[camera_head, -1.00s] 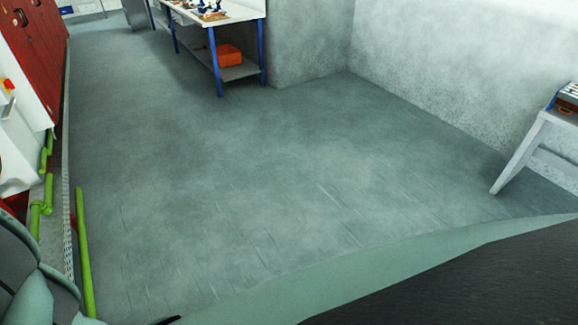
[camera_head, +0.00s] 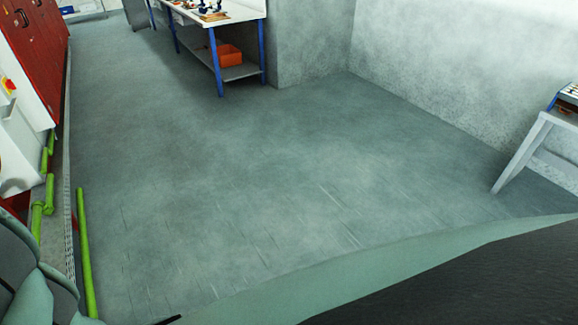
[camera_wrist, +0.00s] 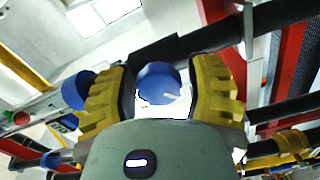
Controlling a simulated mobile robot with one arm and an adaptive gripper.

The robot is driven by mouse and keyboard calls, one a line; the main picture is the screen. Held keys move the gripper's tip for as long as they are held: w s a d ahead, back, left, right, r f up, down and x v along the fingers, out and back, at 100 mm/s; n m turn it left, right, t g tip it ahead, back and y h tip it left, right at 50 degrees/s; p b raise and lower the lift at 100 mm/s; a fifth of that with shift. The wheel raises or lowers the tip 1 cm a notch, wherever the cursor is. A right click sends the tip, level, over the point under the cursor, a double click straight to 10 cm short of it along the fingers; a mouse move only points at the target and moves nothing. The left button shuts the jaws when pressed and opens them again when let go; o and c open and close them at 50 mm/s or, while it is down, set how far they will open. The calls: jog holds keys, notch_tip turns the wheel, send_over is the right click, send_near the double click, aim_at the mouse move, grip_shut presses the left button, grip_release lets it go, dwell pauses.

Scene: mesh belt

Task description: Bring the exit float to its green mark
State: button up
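My gripper (camera_wrist: 160,95) shows in the wrist view with its two yellow ribbed fingers spread apart. A blue rounded knob (camera_wrist: 158,78) with a white and grey lower part appears between the fingers. Narrow gaps seem to separate it from both fingers, and I cannot tell how deep it sits between them. I cannot tell for sure whether this knob is the exit float. No green mark for it can be made out. My gripper is not visible in the head view.
Another blue round part (camera_wrist: 76,90) lies left of the left finger. Dark bars and red beams (camera_wrist: 292,70) crowd the right side. In the head view, green pipes (camera_head: 84,250) and red cabinets (camera_head: 33,50) line the left; a workbench (camera_head: 232,12) stands behind. The middle floor is clear.

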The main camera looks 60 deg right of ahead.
jog(key=o, duration=0.3)
jog(key=shift+o, duration=0.2)
jog(key=v, duration=1.2)
jog(key=shift+o, duration=0.3)
jog(key=shift+w, duration=0.1)
